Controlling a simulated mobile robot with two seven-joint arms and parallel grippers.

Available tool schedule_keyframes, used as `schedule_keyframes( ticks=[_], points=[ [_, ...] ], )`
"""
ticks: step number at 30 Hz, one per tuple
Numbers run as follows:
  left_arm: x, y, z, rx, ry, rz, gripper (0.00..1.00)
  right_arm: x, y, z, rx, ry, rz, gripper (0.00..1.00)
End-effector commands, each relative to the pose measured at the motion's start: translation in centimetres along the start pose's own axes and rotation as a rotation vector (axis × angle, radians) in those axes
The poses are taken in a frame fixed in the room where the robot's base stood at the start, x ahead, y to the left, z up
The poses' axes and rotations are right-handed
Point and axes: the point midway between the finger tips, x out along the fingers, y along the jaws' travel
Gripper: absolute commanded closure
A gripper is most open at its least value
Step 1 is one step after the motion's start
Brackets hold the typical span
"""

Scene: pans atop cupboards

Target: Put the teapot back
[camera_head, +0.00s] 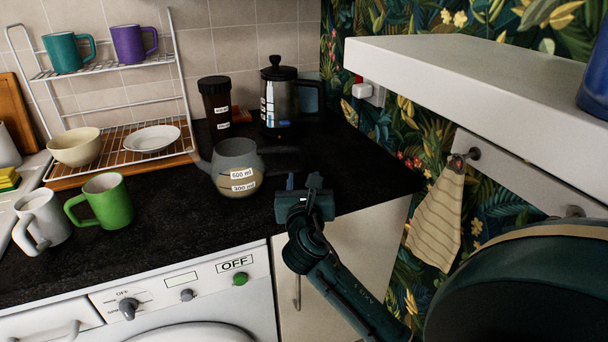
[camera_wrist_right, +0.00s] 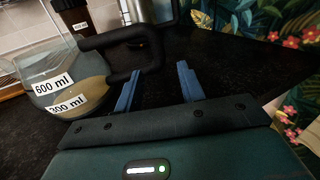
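The teapot (camera_head: 237,172) is a clear grey vessel marked 600 ml and 300 ml, with a tan lower part. It stands upright on the black counter, its dark handle pointing right. In the right wrist view the teapot (camera_wrist_right: 66,82) is at the left, and its black handle (camera_wrist_right: 150,50) reaches toward my fingers. My right gripper (camera_head: 303,182) is open, to the right of the teapot near the counter's front edge. In the wrist view the two blue fingers of the right gripper (camera_wrist_right: 158,85) are apart with nothing between them. My left gripper is out of view.
A black and steel coffee maker (camera_head: 280,100) and a dark jar (camera_head: 216,104) stand behind. A green mug (camera_head: 108,201), a white mug (camera_head: 42,220) and a dish rack (camera_head: 95,150) are left. A white shelf (camera_head: 470,85) juts out at right. The counter right of the teapot is clear.

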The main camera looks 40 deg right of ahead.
Motion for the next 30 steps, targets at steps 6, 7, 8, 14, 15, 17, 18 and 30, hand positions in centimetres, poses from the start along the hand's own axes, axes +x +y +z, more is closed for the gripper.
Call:
schedule_keyframes(
  ticks=[6,7,8,14,15,17,18,30],
  points=[
    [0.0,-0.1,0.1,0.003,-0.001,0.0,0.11,-4.9,0.1,-0.1,0.0,0.003,0.002,0.61],
    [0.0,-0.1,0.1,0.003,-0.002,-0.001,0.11,-5.5,0.0,-0.1,0.001,0.002,0.002,0.61],
    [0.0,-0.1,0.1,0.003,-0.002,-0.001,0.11,-6.0,0.0,-0.1,0.002,0.003,0.0,0.61],
    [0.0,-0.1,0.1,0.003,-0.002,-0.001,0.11,-8.2,0.0,-0.1,0.001,0.001,0.0,0.61],
    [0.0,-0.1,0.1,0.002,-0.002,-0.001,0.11,-8.4,0.0,0.0,0.001,0.001,0.0,0.61],
    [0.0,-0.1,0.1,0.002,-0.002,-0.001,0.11,-8.6,0.0,0.0,0.001,0.001,-0.001,0.61],
    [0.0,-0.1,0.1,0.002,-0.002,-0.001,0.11,-8.6,0.0,0.0,0.001,0.001,-0.001,0.61],
    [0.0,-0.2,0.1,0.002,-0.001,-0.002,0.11,-12.6,3.7,-8.2,0.627,0.321,0.184,0.61]
  ],
)
